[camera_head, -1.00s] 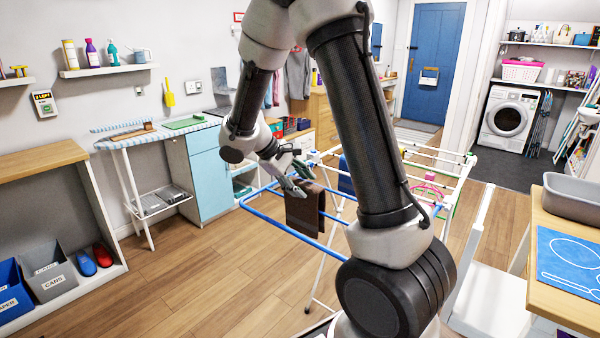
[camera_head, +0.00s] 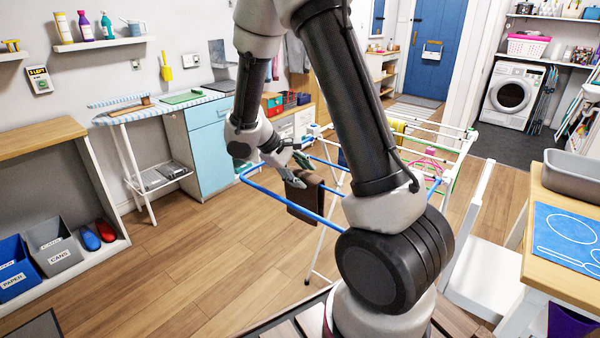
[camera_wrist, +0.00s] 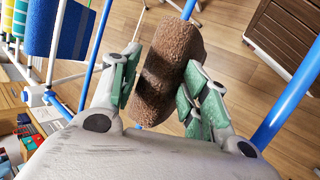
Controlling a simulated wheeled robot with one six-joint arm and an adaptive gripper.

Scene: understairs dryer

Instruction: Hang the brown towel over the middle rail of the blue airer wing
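The brown towel (camera_head: 303,202) is folded and hangs from my gripper (camera_head: 301,171) over the blue airer wing (camera_head: 262,187). In the wrist view the towel (camera_wrist: 170,62) lies between the green-padded fingers of my gripper (camera_wrist: 165,85), which look closed against its sides. The middle blue rail (camera_wrist: 186,10) runs beneath the towel and shows at both ends of it. In the head view the outer blue rail crosses in front of the towel's lower part. Whether the towel's weight rests on the middle rail is unclear.
A blue cloth (camera_wrist: 70,30) hangs on the airer beside the wing. White airer legs (camera_head: 328,240) stand below. The ironing board (camera_head: 165,107) and light-blue cabinet (camera_head: 208,155) are to the left. A white chair (camera_head: 480,265) and a wooden table (camera_head: 535,230) are to the right.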

